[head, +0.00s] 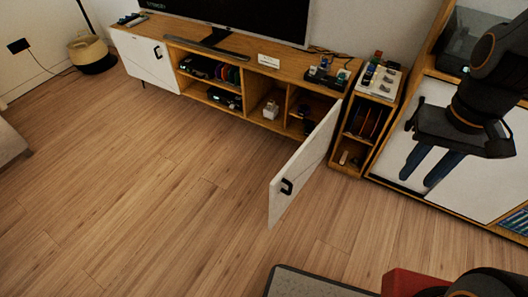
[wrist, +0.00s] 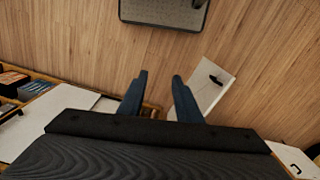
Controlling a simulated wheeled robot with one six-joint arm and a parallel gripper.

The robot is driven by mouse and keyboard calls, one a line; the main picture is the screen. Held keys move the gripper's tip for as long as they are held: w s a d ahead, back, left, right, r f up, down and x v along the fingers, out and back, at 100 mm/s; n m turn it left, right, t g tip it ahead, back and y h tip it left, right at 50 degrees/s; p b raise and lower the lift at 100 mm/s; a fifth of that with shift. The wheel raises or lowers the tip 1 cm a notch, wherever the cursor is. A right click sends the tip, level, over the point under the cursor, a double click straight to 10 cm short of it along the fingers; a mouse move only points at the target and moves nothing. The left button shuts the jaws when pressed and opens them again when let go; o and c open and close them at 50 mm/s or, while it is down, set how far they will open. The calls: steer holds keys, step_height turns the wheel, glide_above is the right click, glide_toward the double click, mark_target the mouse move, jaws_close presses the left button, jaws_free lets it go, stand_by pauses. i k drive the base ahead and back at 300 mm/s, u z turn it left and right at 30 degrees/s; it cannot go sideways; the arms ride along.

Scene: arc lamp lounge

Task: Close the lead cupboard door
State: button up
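A white cupboard door (head: 305,165) with a black handle (head: 286,186) stands swung open from the right end of the long wooden TV cabinet (head: 262,72). It juts out over the floor, and the compartment behind it is partly exposed. In the wrist view the open door (wrist: 213,88) lies just right of my fingers. My gripper (head: 417,181) is to the right of the door, apart from it, in front of a white cabinet front. Its two blue fingers are spread with nothing between them, as the wrist view also shows (wrist: 160,76).
A closed white door (head: 145,60) is at the cabinet's left end. A narrow shelf unit (head: 352,150) stands right of the open door. A TV (head: 235,15) and small items sit on top. The wooden floor (head: 150,190) is clear.

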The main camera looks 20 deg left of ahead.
mark_target(285, 186)
steer(key=u, duration=0.35)
steer(key=i, duration=0.5)
steer(key=u, duration=1.2)
steer(key=k, duration=0.75)
steer(key=z, duration=0.65)
